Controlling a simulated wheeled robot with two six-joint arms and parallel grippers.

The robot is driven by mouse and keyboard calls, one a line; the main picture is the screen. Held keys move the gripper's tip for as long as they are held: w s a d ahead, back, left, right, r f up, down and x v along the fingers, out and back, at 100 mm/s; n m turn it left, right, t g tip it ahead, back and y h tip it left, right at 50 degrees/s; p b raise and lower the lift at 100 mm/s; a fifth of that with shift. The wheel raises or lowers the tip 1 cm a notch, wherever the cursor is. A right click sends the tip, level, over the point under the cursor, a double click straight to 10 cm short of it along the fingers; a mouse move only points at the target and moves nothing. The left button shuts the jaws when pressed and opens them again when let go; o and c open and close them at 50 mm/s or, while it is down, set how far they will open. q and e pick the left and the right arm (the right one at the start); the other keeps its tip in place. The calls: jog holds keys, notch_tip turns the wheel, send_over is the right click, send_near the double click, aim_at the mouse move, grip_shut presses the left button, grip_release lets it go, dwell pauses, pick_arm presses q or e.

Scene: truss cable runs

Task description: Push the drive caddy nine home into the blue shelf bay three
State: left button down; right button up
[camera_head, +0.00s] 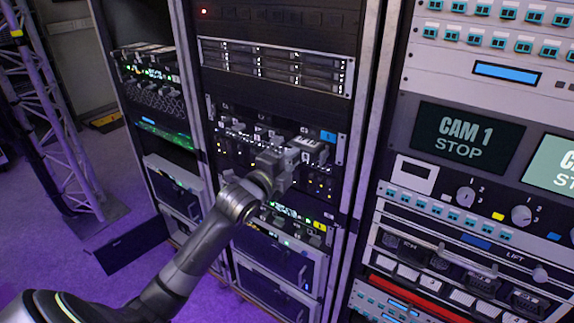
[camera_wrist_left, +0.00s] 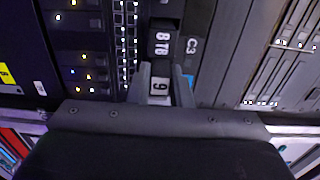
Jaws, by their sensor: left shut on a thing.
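The blue shelf (camera_head: 225,140) is a dark rack unit with a blue tag (camera_head: 328,136) at its right end. My left gripper (camera_head: 291,157) is in front of this shelf. In the left wrist view, its fingers (camera_wrist_left: 160,88) are shut on the drive caddy nine (camera_wrist_left: 160,86), at a white label reading 9. A dark face with an 8TB label (camera_wrist_left: 162,43) lies just beyond the fingertips. A C3 label (camera_wrist_left: 192,46) is beside it. The gripper hides much of the bay, so I cannot tell how deep the caddy sits. My right gripper is not in view.
A silver drive unit (camera_head: 275,65) is above the shelf, and a unit with a yellow tag (camera_head: 320,226) is below.

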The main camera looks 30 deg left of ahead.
pick_arm(q)
jog(key=shift+w+d+r+b, duration=0.15)
jog(key=shift+w+b, duration=0.35)
jog(key=shift+w, duration=1.15)
jog(key=shift+w, duration=0.15)
jog(key=shift+w+d+b, duration=0.1)
jog(key=shift+w+b, duration=0.2)
jog(key=shift+w, duration=0.25)
jog(key=c, duration=1.3)
grip_release()
jog(key=shift+o, duration=0.2)
jog(key=shift+f, duration=0.2)
jog(key=shift+s, duration=0.1)
